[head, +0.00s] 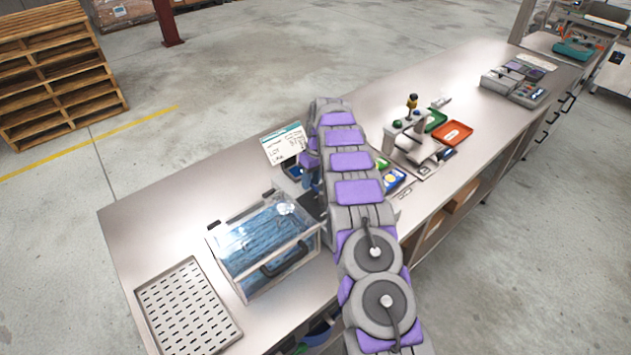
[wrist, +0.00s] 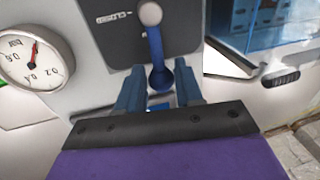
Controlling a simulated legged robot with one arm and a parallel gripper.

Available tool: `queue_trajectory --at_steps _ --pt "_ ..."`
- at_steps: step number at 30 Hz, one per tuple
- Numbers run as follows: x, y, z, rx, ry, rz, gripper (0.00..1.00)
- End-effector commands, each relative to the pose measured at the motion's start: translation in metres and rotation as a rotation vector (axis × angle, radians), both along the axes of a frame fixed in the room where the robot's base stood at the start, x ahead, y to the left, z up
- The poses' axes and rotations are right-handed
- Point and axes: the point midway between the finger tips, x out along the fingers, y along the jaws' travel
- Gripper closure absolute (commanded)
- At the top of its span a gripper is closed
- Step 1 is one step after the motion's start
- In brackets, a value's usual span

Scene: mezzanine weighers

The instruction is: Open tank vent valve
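The vent valve lever (wrist: 156,50) is a blue handle on a dark grey plate (wrist: 120,40) in the wrist view. It runs from a pale round pivot (wrist: 150,14) down to a rounded blue end. A small white label, apparently upside down, sits left of the pivot. My gripper (wrist: 158,92) is open, with one blue finger on each side of the lever's lower end. Gaps show between the fingers and the lever, and contact is not visible.
A pressure gauge (wrist: 32,55) with a red needle is left of the plate. A clear lidded box (head: 268,245) with blue contents stands left of my arm. A slotted tray (head: 188,308) lies nearby.

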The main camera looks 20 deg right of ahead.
Motion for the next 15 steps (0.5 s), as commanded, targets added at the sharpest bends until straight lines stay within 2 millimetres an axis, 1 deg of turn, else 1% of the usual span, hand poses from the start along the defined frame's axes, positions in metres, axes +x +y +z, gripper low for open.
queue_trajectory --at_steps 1,7,15 --pt "0.002 0.004 0.003 0.0 -0.006 0.007 0.62" --pt "-0.004 -0.001 0.0 0.003 0.005 0.003 0.43" --pt "-0.006 -0.007 0.0 0.008 0.012 0.0 0.43"
